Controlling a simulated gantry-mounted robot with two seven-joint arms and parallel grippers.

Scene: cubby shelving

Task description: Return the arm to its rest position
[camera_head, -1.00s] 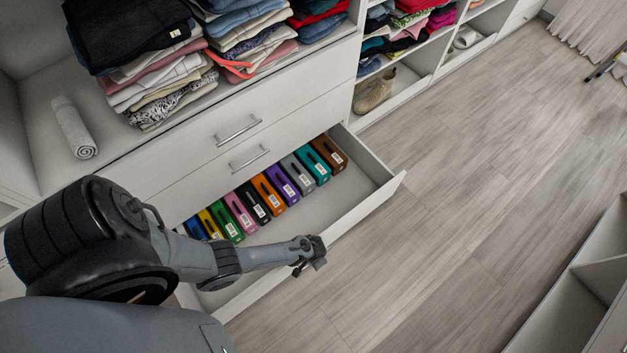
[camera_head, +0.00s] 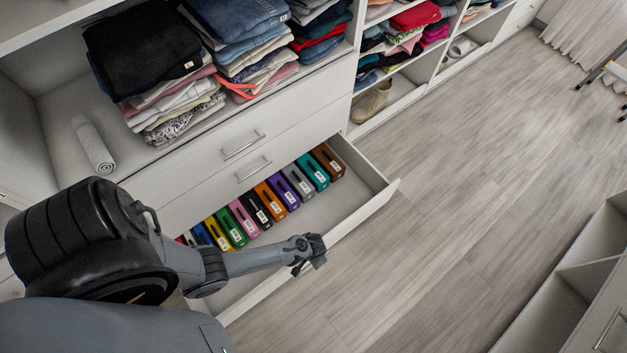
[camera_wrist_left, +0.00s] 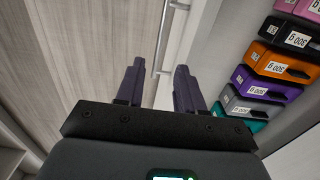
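My left arm comes in from the left in the head view, and its gripper (camera_head: 312,252) is over the front edge of the open drawer (camera_head: 352,217). In the left wrist view the two fingers of the left gripper (camera_wrist_left: 158,88) stand apart with nothing between them. The drawer's handle (camera_wrist_left: 161,45) shows beyond and between the fingers, not touching them as far as I can tell. A row of coloured boxes (camera_head: 262,201) stands in the drawer behind the gripper. They also show at the right of the left wrist view (camera_wrist_left: 268,92). My right gripper is not in view.
Folded clothes (camera_head: 150,60) and a rolled white towel (camera_head: 94,146) lie on the shelf above. Wooden floor (camera_head: 430,240) is clear to the right. Another cubby unit (camera_head: 580,265) stands at the lower right.

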